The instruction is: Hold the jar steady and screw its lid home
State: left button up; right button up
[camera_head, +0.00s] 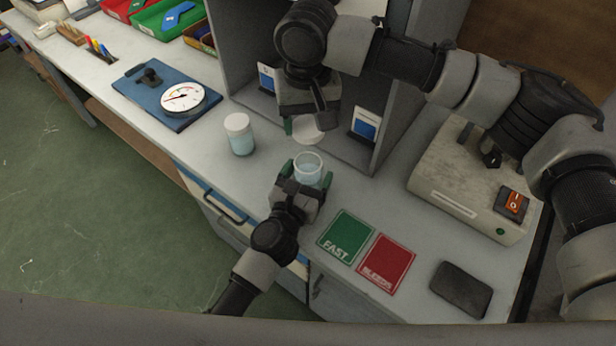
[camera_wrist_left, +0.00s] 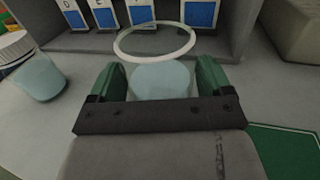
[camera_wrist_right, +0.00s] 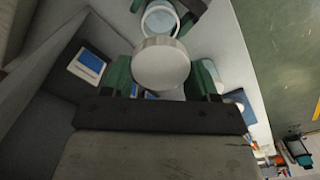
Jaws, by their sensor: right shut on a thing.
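The open clear jar (camera_head: 308,168), with pale blue contents, stands on the bench. My left gripper (camera_head: 307,176) has its green fingers on both sides of it. In the left wrist view the jar (camera_wrist_left: 160,78) sits between the fingers, its rim uncovered; I cannot tell whether both fingers press on it. My right gripper (camera_head: 305,125) is shut on the round white lid (camera_head: 308,130) and holds it up behind the jar's mouth, apart from it. In the right wrist view the lid (camera_wrist_right: 161,62) sits between the fingers, with the jar mouth beyond.
A second jar with a white lid (camera_head: 239,134) stands left of my grippers. Grey shelving (camera_head: 245,60) with blue-and-white cards is close behind. Green (camera_head: 345,236) and red (camera_head: 387,264) cards lie at front right, near a dark pad (camera_head: 461,289). A switch box (camera_head: 470,185) stands right.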

pick_arm(q)
jog(key=c, duration=1)
jog(key=shift+c, duration=0.2)
pick_arm(e)
send_over(307, 150)
jog(key=s, duration=0.2)
jog(key=shift+w+d+f, duration=0.1)
jog(key=shift+f, duration=1.15)
jog(key=shift+w+f, duration=0.1)
jog(key=shift+f, duration=1.15)
jog(key=shift+f, duration=0.1)
jog(key=shift+f, duration=0.8)
jog(key=shift+f, duration=0.55)
